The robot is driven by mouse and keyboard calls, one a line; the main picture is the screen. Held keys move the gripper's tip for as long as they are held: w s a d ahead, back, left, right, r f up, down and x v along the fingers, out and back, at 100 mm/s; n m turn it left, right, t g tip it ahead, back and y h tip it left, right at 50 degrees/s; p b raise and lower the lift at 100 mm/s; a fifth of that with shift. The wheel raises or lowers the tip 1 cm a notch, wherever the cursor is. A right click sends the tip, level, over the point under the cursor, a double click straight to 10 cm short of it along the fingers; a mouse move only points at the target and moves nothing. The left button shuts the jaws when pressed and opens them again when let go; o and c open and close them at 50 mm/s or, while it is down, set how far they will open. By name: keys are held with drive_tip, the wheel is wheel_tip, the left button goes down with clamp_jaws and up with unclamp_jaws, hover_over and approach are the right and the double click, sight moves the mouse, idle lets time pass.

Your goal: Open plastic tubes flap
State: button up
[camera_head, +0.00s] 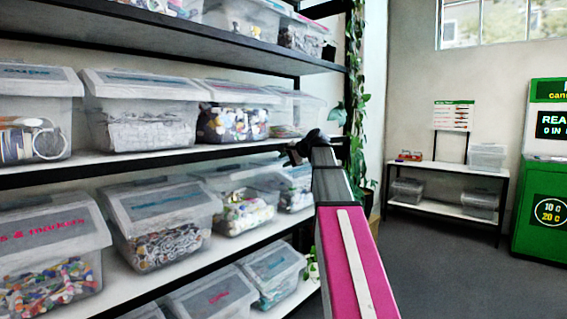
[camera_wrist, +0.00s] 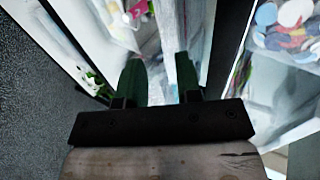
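My gripper (camera_head: 308,143) is at the end of my outstretched arm, in front of the shelf's right end in the head view. In the wrist view its two dark fingers (camera_wrist: 158,72) stand apart with nothing clearly held between them. A blurred, pale translucent bin (camera_wrist: 166,30) lies beyond the fingertips; I cannot tell whether they touch it. Several clear plastic bins with lids stand on the shelves, among them one with coloured pieces (camera_head: 234,120) and one below it (camera_head: 245,205). I cannot read which label says tubes. The lids in view look closed.
A black-framed shelf unit with white boards (camera_head: 150,162) fills the left side. A climbing plant (camera_head: 354,110) hangs at its right end. A small rack (camera_head: 450,208) stands by the back wall beside a green machine (camera_head: 543,180). The grey floor (camera_head: 440,260) is clear at right.

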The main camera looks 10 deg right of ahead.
drive_tip(key=c, duration=0.4)
drive_tip(key=shift+f+m, duration=0.3)
drive_tip(key=shift+f, duration=0.1)
clamp_jaws()
drive_tip(key=m+t+y, duration=0.2)
drive_tip(key=m+y, duration=0.2)
drive_tip(key=m, duration=0.4)
approach(270, 171)
drive_tip(key=s+a+f, duration=0.1)
drive_tip(key=s+f, duration=0.1)
drive_tip(key=s, duration=0.2)
drive_tip(key=s+d+f+m+t, duration=0.1)
drive_tip(key=d+f+m+t, duration=0.3)
drive_tip(key=m, duration=0.5)
drive_tip(key=shift+s+r+x, duration=0.1)
drive_tip(key=shift+r+x, duration=0.25)
drive_tip(key=shift+x, duration=1.8)
drive_tip(key=shift+s+r+x, duration=0.1)
drive_tip(key=shift+r+x, duration=0.25)
drive_tip(key=shift+x, duration=1.8)
drive_tip(key=shift+s+r+x, duration=0.1)
drive_tip(key=shift+r+x, duration=0.3)
drive_tip(key=shift+x, duration=1.75)
